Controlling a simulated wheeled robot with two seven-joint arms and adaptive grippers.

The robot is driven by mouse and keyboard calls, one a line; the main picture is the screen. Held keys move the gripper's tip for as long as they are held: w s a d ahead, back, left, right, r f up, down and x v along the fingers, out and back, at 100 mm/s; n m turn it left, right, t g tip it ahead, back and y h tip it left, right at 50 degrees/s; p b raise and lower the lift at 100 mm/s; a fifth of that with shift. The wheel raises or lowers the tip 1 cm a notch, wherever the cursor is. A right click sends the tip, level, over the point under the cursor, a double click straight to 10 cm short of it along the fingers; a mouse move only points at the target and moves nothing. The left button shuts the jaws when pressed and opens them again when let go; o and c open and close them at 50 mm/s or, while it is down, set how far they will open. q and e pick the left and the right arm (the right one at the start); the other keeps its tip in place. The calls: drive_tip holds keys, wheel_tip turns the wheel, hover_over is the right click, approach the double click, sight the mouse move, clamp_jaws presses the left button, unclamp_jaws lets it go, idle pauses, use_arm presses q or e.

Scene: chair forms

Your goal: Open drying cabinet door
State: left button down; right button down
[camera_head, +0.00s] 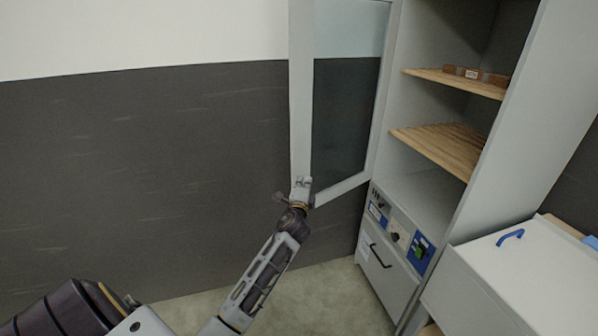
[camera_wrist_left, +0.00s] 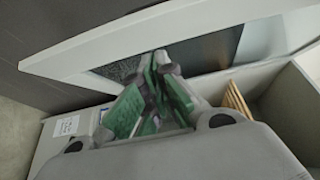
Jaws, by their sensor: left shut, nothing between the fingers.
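The drying cabinet (camera_head: 535,130) stands at the right in the head view. Its glass-paned door (camera_head: 301,90) is swung wide open to the left, showing the shelves inside. My left gripper (camera_head: 302,186) is at the lower part of the door's free edge. In the left wrist view the left gripper's green-padded fingers (camera_wrist_left: 158,65) are shut with nothing between them, close to the door frame (camera_wrist_left: 110,50). Whether they touch the door I cannot tell. My right gripper is not in view.
Wooden slatted shelves (camera_head: 440,148) are inside the cabinet, with small brown items (camera_head: 475,75) on the upper one. A control panel (camera_head: 398,232) and a drawer with a black handle (camera_head: 380,256) are below. A white box with a blue handle (camera_head: 510,237) stands at right. Floor at lower centre is clear.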

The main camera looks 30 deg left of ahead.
sight(299, 165)
use_arm(q)
drive_tip(key=shift+w+a+p, duration=0.8)
drive_tip(key=shift+w+a, duration=2.05)
drive_tip(key=shift+a, duration=0.1)
drive_tip(key=shift+w+a, duration=0.15)
drive_tip(key=shift+a, duration=0.15)
drive_tip(key=w+a+b, duration=0.1)
drive_tip(key=w+a, duration=0.3)
drive_tip(key=a, duration=0.7)
drive_tip(key=shift+w+a, duration=0.3)
drive_tip(key=shift+w, duration=0.05)
drive_tip(key=shift+d+f, duration=0.1)
